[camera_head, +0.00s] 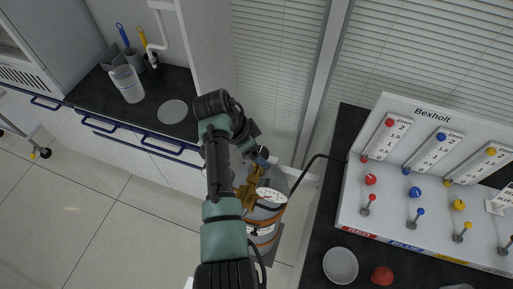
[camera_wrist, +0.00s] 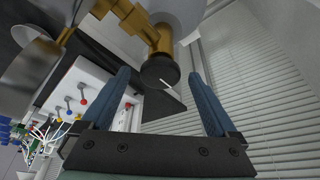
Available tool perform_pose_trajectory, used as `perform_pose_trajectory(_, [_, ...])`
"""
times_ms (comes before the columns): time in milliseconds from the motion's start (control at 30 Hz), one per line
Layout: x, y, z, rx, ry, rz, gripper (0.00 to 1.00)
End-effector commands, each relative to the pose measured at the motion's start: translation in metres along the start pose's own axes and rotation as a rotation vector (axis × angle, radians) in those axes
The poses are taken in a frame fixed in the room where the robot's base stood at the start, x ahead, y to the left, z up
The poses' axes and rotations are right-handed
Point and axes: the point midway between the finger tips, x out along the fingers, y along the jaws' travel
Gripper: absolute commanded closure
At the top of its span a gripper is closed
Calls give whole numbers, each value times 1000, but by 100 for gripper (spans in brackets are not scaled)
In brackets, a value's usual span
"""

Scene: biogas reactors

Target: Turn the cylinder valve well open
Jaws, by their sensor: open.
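The gas cylinder (camera_head: 262,238) stands on the floor left of the dark bench, partly hidden by my arm. A brass valve body (camera_head: 247,187) and a white round gauge (camera_head: 270,197) are at its top. In the wrist view, the brass valve body (camera_wrist: 137,22) ends in a round black knob (camera_wrist: 160,75) with a small white mark. My gripper (camera_wrist: 159,74) is open, its two blue fingers apart. The knob appears between the fingertips in the picture; I cannot tell how far ahead of them it is. In the head view, my gripper (camera_head: 262,158) is small and mostly hidden.
A Bexholt panel (camera_head: 425,120) with red, blue and yellow knobs and levers stands on the dark bench (camera_head: 318,262) at right. A dark hose (camera_head: 312,165) runs between cylinder and panel. A counter (camera_head: 152,88) with a jug is at left. Blinds are behind.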

Motion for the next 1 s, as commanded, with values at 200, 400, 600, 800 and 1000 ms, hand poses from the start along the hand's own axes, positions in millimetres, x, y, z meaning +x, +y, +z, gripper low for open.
perform_pose_trajectory(200, [0,0,0,0,0,0,28])
perform_pose_trajectory(400, [0,0,0,0,0,0,64])
perform_pose_trajectory(600, [0,0,0,-1,0,0,92])
perform_pose_trajectory(800, [-1,1,0,-20,0,-7,92])
perform_pose_trajectory(1000, [-2,2,-1,-99,1,-39,92])
